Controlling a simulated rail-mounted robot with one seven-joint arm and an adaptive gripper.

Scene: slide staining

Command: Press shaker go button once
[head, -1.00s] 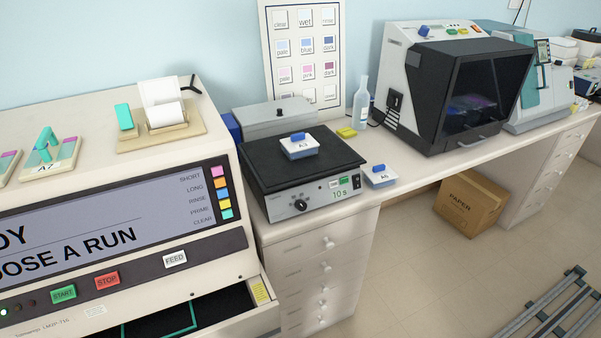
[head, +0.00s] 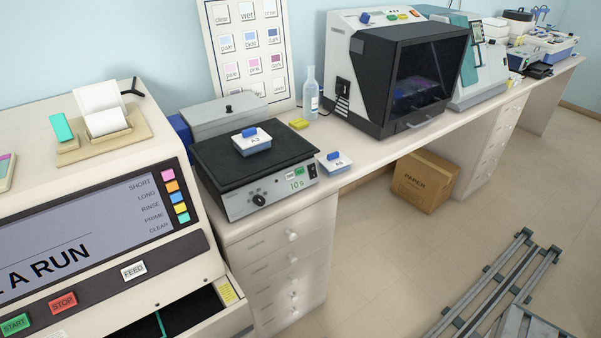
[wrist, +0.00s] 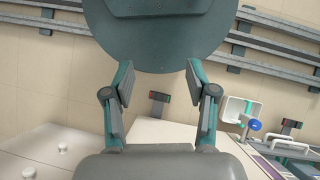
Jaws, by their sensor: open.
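The shaker (head: 262,200) stands on the counter in the head view, with a black top plate and a pale front. Its front panel has a black knob (head: 259,200), a small display reading 10 s (head: 296,185), and a white and a green button (head: 299,171) side by side; their labels are too small to read surely. A blue-lidded white box marked A3 (head: 252,144) sits on the plate. My gripper (wrist: 160,85) shows only in the wrist view, open and empty, with the shaker not recognisable there.
A box marked A6 (head: 336,163) sits right of the shaker on the counter. The staining machine (head: 90,235) stands to the left, its lower drawer open. A hooded machine (head: 395,75) and a bottle (head: 311,92) stand behind right. A paper carton (head: 423,182) is on the floor.

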